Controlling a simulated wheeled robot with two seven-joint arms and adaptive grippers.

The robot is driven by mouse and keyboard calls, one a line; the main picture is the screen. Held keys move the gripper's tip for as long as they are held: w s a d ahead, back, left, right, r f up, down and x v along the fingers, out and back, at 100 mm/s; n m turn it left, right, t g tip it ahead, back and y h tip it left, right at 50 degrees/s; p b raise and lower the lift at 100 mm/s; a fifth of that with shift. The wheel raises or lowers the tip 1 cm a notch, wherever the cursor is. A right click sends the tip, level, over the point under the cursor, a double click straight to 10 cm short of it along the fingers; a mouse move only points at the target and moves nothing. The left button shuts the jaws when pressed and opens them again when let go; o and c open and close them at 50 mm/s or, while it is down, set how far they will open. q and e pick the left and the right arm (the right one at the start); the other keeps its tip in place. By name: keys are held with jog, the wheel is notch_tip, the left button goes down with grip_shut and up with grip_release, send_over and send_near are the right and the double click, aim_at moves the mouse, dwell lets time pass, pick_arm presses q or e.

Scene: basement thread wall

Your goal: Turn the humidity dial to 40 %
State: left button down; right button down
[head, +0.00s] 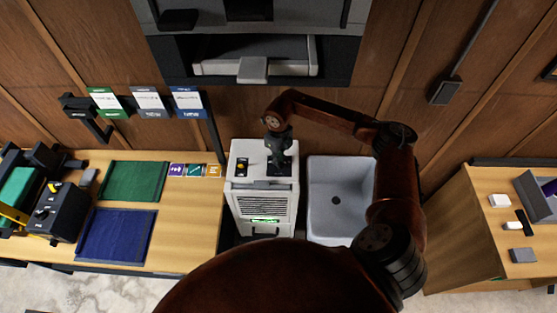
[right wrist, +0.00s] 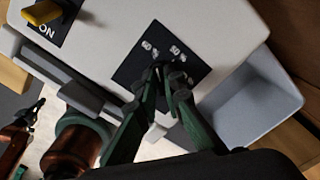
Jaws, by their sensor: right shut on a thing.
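The white dehumidifier (head: 265,205) stands between the wooden bench and the sink. A dark dial plate (right wrist: 130,70) with white percent marks is on its top. One mark reads like 50 %; the mark to its left is too blurred to read surely. My right gripper (head: 279,163) points down at this plate from above. In the right wrist view its green fingers (right wrist: 165,75) are shut on the small dark humidity dial, which they mostly hide. The dial's pointer direction cannot be told.
A yellow switch (right wrist: 43,13) marked ON sits beside the dial plate on the same top. A grey sink (head: 338,195) is right of the dehumidifier. A wooden bench (head: 190,225) with green and blue mats is at left. A grey machine (head: 258,50) overhangs behind.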

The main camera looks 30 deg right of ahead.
jog(key=m+b, duration=0.1)
jog(key=m, duration=0.4)
jog(key=shift+w+d, duration=0.1)
jog(key=m+b, duration=0.1)
jog(key=m, duration=0.5)
jog(key=shift+d, duration=0.1)
jog(key=m, duration=0.6)
jog(key=shift+d+r, duration=0.1)
jog(key=m, duration=0.5)
jog(key=shift+m, duration=0.4)
jog(key=c, duration=2)
grip_release()
jog(key=shift+s, duration=0.25)
jog(key=shift+c, duration=0.2)
